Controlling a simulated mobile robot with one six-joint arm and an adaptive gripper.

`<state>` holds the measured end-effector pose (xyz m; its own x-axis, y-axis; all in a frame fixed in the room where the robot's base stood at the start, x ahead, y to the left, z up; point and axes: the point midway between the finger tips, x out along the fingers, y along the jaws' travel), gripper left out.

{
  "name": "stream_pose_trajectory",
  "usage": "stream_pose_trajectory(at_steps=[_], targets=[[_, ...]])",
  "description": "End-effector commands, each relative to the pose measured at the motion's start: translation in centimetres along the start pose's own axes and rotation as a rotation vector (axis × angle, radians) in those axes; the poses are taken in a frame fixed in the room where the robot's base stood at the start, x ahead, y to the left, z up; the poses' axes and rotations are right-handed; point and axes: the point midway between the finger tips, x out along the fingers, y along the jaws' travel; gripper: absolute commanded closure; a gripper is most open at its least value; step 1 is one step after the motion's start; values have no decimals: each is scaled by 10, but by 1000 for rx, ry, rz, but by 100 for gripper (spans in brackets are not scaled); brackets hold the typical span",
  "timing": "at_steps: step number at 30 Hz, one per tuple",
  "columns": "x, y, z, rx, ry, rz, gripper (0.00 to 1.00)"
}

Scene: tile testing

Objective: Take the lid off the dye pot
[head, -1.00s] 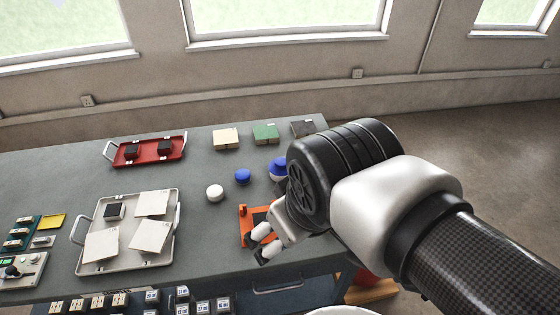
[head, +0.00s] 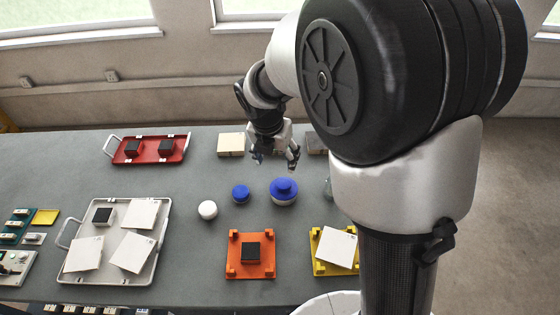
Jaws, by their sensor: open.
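The dye pot (head: 285,201) appears to be the round white pot on the table right of centre. Its blue lid (head: 283,186) with a raised knob sits on top. My gripper (head: 276,160) is open and empty, fingers pointing down. In the head view it shows just above and behind the pot, apart from the lid. Its exact height over the table is hard to tell.
A smaller blue-topped item (head: 241,194) and a white round item (head: 207,210) stand left of the pot. An orange fixture (head: 233,266) and a yellow fixture (head: 318,266) lie in front. A cream block (head: 231,145) is behind. My arm hides the right side.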

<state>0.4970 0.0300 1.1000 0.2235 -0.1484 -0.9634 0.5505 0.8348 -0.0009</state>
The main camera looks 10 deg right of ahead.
Motion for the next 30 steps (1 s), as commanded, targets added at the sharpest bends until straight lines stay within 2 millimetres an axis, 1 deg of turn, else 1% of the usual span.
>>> stream_pose_trajectory(at_steps=[1,3,9,12,15,23,26,30], targets=[[14,-1,-1,1,2,-3,38],[30,-2,-2,3,3,-4,38],[74,-2,-2,5,3,-3,38],[92,-2,-2,5,2,-2,38],[105,-2,-1,5,1,-1,38],[118,-2,-1,6,1,-1,38],[131,-5,-2,7,2,-1,38],[154,-7,-3,6,2,-2,38]])
